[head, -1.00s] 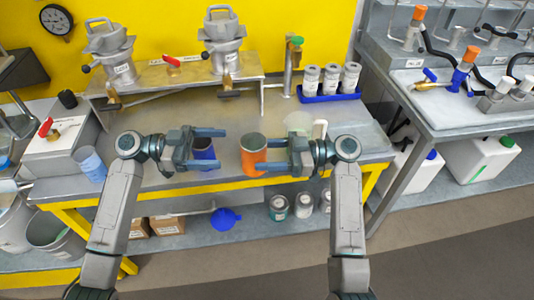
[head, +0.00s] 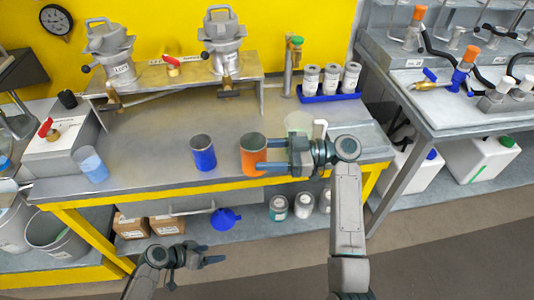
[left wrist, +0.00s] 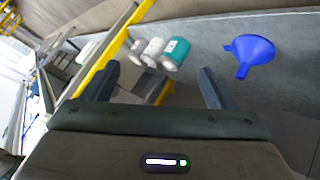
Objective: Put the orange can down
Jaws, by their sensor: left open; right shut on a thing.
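The orange can (head: 252,150) stands upright near the front edge of the bench (head: 150,165). My right gripper (head: 268,158) reaches in from the right and is shut on the orange can. Whether the can's base touches the bench top is hard to tell. A blue can (head: 204,153) stands upright on the bench to the left of the orange can, apart from it. My left gripper (head: 216,254) is open and empty, low in front of the bench. Its open fingers (left wrist: 155,90) also show in the left wrist view with nothing between them.
A clear beaker with blue liquid (head: 91,165) stands at the bench's left. A pale jug (head: 300,122) is behind my right gripper. A blue tray (head: 328,97) holds white containers. A blue funnel (head: 224,218) and tins (head: 278,207) sit on the lower shelf.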

